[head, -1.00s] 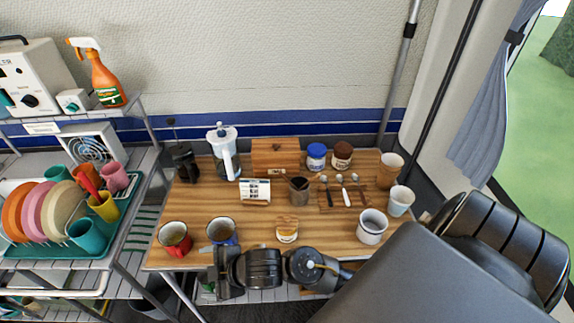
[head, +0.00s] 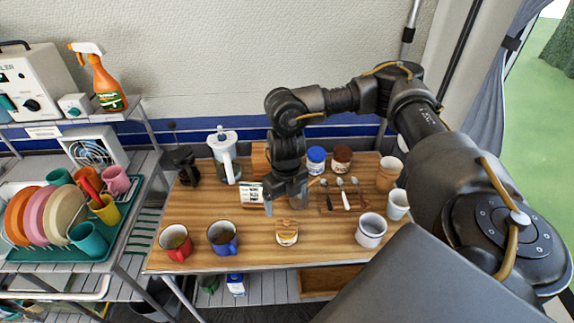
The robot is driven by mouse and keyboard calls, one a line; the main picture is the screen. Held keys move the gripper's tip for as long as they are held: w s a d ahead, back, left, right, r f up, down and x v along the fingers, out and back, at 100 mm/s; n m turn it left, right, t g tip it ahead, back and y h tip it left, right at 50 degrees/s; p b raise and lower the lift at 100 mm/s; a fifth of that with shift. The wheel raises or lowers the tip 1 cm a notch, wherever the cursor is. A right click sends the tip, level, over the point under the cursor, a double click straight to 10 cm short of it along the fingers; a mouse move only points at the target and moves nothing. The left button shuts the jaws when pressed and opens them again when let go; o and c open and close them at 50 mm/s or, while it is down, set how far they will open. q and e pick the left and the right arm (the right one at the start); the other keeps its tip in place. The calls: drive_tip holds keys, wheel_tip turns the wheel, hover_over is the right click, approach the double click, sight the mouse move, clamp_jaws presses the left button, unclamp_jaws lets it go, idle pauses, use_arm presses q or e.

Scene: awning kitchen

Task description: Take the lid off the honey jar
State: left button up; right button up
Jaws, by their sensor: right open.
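The honey jar (head: 287,238) is a small jar with a pale label, standing near the front middle of the table. Its wood-coloured lid (head: 287,225) is on top. My right gripper (head: 287,207) points down just above and behind the jar as seen here. Its fingers are open, with nothing seen held between them. I cannot tell the exact height of the fingertips over the lid. My right arm hides part of the wooden box and the dark cup behind it. My left gripper is not in view.
A red mug (head: 175,243) and a blue mug (head: 223,238) stand left of the jar, a white cup (head: 371,231) to its right. Spoons (head: 346,195), a blue-lidded jar (head: 316,160) and a glass pitcher (head: 224,158) are farther back. The table's front strip (head: 325,255) is bare.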

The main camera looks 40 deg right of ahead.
drive_tip(key=p, duration=0.1)
hover_over(286, 220)
drive_tip(key=f, duration=0.5)
drive_tip(key=shift+s+f, duration=0.2)
drive_tip(key=shift+f, duration=0.3)
wheel_tip(286, 220, down, 4)
drive_tip(key=shift+w+r+p, duration=0.15)
drive_tip(key=shift+r+p, duration=0.05)
drive_tip(key=shift+p, duration=0.75)
drive_tip(key=shift+f, duration=0.55)
drive_tip(key=c, duration=1.1)
drive_tip(key=shift+o, duration=0.2)
drive_tip(key=shift+r, duration=0.1)
